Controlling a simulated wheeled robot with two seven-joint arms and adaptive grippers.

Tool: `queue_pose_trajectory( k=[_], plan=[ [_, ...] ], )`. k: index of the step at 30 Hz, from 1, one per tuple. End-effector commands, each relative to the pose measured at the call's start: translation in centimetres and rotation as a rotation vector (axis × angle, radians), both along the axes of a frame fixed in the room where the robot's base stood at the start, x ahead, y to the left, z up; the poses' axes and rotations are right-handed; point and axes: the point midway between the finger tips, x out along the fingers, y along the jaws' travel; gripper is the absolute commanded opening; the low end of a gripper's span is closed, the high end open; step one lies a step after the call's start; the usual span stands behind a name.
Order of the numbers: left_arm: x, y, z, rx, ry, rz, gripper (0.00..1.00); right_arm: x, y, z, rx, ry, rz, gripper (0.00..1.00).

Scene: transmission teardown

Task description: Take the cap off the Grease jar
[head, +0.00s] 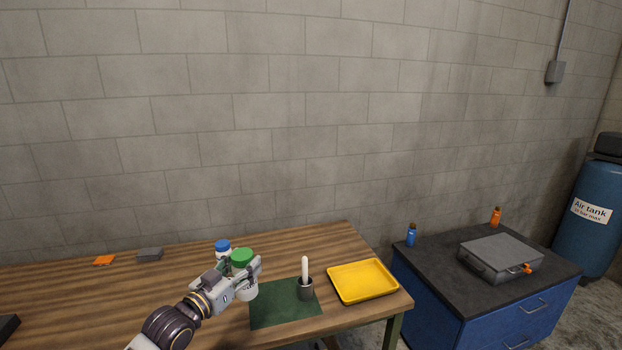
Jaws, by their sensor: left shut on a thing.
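A white jar (247,292) with a green cap (242,256) is on the wooden table, left of the green mat. No label can be read on it. My left gripper (243,270) is shut on this green-capped jar. Its fingers cross the jar just below the top of the cap and hide the middle. I cannot tell whether they press on the cap's side or on the body. A second white jar with a blue cap (223,245) stands just behind. My right gripper is out of view.
A grey cup (306,290) with a white-handled tool stands on the green mat (282,315). A yellow tray (362,296) is at the right. An orange piece (104,260) and a grey block (150,254) lie back left. A blue cabinet (450,300) stands right of the table.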

Motion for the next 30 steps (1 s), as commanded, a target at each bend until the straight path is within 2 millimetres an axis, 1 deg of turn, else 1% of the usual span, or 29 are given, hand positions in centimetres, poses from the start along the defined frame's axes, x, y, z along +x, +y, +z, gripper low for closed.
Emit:
queue_pose_trajectory(
  k=[1, 5, 10, 13, 21, 26, 30],
  plan=[
    [-0.1, -0.1, 0.4, -0.005, -0.002, 0.008, 0.09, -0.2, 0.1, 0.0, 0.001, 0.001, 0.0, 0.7],
    [-0.2, 0.0, 0.7, -0.004, -0.003, 0.032, 0.09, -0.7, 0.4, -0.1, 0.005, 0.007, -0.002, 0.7],
    [-0.4, 0.1, 0.9, -0.004, -0.003, 0.063, 0.09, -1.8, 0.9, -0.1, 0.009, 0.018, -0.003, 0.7],
    [-0.6, 0.2, 0.8, -0.005, -0.001, 0.081, 0.09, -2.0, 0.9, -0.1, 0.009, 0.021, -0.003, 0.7],
    [-1.2, 0.7, -0.1, -0.004, 0.0, 0.14, 0.09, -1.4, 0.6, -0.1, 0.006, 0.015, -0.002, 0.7],
    [-1.7, 1.2, -1.2, -0.004, 0.0, 0.18, 0.09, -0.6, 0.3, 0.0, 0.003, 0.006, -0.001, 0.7],
    [-2.3, 1.8, -2.5, -0.003, 0.002, 0.219, 0.09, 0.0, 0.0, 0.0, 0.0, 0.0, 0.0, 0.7]
  ],
)
